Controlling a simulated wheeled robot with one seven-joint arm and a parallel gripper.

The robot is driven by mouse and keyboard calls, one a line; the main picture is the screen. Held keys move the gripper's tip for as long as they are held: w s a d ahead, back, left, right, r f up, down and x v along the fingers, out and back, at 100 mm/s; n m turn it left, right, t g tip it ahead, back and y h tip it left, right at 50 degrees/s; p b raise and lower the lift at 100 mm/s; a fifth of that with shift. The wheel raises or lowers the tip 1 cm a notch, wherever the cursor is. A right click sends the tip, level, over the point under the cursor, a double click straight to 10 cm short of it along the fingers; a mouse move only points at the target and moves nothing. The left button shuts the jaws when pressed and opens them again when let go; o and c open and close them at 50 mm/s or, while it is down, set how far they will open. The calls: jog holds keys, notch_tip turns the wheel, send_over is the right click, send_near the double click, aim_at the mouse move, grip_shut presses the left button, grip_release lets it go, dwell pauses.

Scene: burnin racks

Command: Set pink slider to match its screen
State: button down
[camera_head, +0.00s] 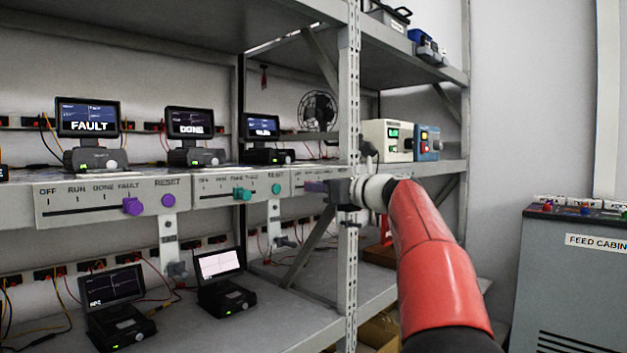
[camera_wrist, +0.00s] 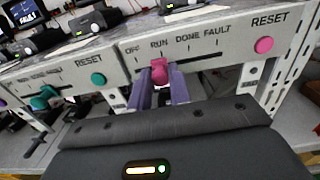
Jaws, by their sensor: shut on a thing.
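The pink slider (camera_wrist: 160,74) sits on the control panel (camera_wrist: 235,49) in the wrist view, below the RUN label. My gripper (camera_wrist: 163,80) has its purple fingers shut on either side of the slider knob. In the head view my gripper (camera_head: 318,187) is at the third panel (camera_head: 303,177), and the pink knob is hidden there. The third screen (camera_head: 262,127) stands on the shelf above; its word is small and seems to read RUN.
A pink RESET button (camera_wrist: 264,45) is right of the slider. The teal slider (camera_head: 242,194) and purple slider (camera_head: 132,206) are on panels to the left. A rack post (camera_head: 349,90) stands close beside my gripper. A feed cabinet (camera_head: 570,280) is at far right.

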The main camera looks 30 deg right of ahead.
jog(key=shift+w+d, duration=0.1)
jog(key=shift+d, duration=0.15)
jog(key=c, duration=1.3)
grip_release()
jog(key=b+v, duration=0.1)
jog(key=v, duration=0.7)
jog(key=shift+w+a, duration=0.1)
